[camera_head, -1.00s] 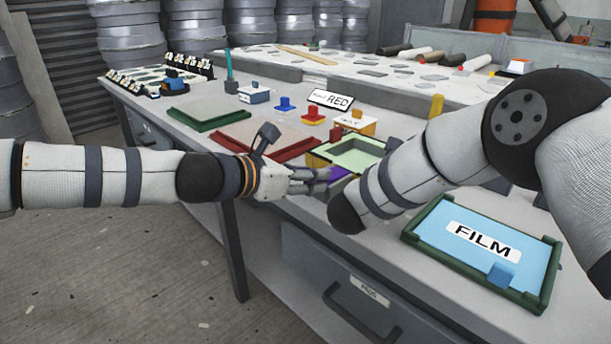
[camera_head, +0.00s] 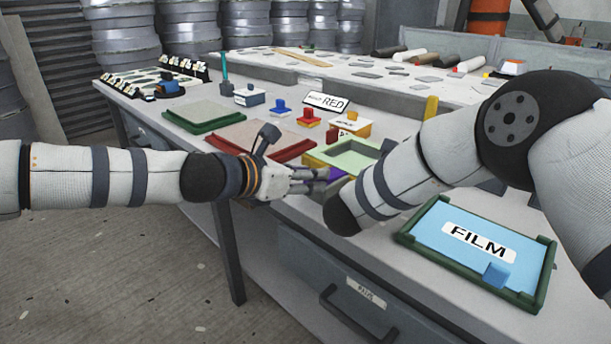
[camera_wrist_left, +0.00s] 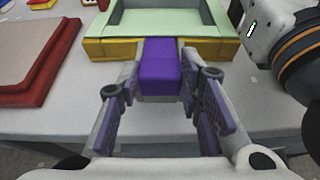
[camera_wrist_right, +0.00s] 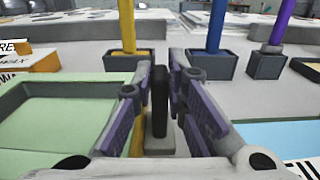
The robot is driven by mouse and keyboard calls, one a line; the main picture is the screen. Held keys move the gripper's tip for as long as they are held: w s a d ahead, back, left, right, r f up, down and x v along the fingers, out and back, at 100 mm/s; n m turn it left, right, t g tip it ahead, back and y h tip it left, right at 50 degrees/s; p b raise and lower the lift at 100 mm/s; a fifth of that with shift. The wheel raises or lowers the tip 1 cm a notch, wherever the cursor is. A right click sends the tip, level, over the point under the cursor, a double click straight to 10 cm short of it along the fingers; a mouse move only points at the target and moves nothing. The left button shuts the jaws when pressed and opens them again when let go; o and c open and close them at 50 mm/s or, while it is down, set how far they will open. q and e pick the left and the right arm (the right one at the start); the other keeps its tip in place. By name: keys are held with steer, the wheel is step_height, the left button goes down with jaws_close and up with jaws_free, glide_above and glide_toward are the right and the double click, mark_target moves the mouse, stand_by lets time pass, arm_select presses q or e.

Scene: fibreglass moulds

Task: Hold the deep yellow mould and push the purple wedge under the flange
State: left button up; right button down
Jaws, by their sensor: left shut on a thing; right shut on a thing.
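The deep yellow mould (camera_head: 317,160) sits near the table's front edge, with a pale green tray-shaped piece (camera_head: 351,157) on it. It also shows in the left wrist view (camera_wrist_left: 110,49). My left gripper (camera_head: 322,176) is shut on the purple wedge (camera_wrist_left: 159,70), whose far end meets the front of the mould below the pale green flange (camera_wrist_left: 175,29). How far under it reaches is hidden. My right gripper (camera_wrist_right: 160,92) is shut on a dark upright piece (camera_wrist_right: 159,100) beside the green piece; whether it belongs to the mould I cannot tell. My right arm hides that hand in the head view.
A blue FILM tray (camera_head: 440,226) with a green frame lies at front right. A red board (camera_head: 232,135) and a green board (camera_head: 205,112) lie left of the mould. Yellow, blue and purple sticks stand in dark holders (camera_wrist_right: 208,66) behind.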

arm_select(q)
steer(key=shift+s, duration=0.1)
steer(key=o, duration=1.3)
steer(key=shift+d, duration=0.1)
steer(key=v, duration=1.2)
